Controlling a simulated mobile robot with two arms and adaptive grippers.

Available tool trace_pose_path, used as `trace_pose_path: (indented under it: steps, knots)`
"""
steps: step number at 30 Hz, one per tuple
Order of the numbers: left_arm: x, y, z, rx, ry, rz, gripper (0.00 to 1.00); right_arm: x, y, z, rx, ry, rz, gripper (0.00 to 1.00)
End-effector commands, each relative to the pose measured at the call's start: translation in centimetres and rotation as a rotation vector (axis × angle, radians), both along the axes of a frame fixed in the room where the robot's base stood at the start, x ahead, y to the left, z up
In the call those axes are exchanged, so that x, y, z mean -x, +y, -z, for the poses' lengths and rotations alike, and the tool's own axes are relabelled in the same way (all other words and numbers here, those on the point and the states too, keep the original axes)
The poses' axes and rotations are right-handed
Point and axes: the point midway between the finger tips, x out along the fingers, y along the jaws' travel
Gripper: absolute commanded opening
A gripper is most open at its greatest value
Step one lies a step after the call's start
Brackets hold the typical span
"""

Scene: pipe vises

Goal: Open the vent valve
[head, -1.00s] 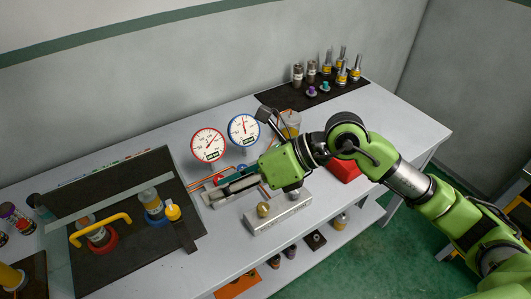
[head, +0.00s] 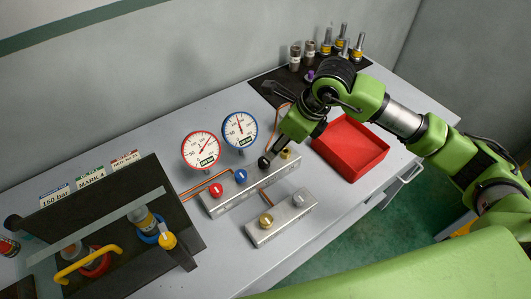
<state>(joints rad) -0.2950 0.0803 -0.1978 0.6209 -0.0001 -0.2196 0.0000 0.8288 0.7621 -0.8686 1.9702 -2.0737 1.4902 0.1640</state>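A grey valve block (head: 226,202) lies on the bench with a red knob (head: 215,190), a blue knob (head: 240,177), a black round end (head: 264,162) and a brass knob (head: 286,154). A smaller block (head: 283,224) in front carries a brass knob (head: 266,220) and a silver knob (head: 299,198). I cannot tell which is the vent valve. My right gripper (head: 269,158) points down at the black round end, between the blue and rear brass knobs. Its fingers are mostly hidden, so its opening and any contact are unclear. My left gripper is out of view.
A red-rimmed gauge (head: 201,150) and a blue-rimmed gauge (head: 240,130) stand behind the block. A red tray (head: 350,147) sits to the right. A dark board (head: 135,185) with a yellow handle (head: 87,265) is at left. Cylinders (head: 340,45) stand at the back.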

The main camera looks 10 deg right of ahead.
Motion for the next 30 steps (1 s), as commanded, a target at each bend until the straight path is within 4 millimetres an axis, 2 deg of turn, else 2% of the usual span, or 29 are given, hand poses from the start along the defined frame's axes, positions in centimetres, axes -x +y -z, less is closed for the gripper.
trace_pose_path:
  steps: [1,3,6,10,15,19,28,30]
  knots:
    - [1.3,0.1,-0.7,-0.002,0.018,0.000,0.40,-0.2,0.3,0.8,-0.001,0.007,0.001,0.41]
    - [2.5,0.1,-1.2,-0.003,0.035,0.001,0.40,-0.6,0.8,2.2,-0.001,0.007,0.000,0.41]
    - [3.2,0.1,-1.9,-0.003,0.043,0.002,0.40,-1.2,1.4,4.2,-0.001,0.005,-0.001,0.41]
    - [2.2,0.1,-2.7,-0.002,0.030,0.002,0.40,-1.9,2.1,6.5,-0.002,0.005,0.000,0.41]
    - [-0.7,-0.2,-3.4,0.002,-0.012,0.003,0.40,-2.5,2.6,8.5,-0.001,0.002,0.000,0.41]
    - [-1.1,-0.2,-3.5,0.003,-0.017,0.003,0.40,-2.8,2.8,9.2,-0.001,0.000,-0.001,0.41]
    - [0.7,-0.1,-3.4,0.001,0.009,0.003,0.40,-2.8,2.8,9.5,-0.001,0.000,-0.001,0.41]
    - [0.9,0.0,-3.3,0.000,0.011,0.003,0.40,-2.8,2.8,9.5,-0.001,0.000,-0.001,0.23]
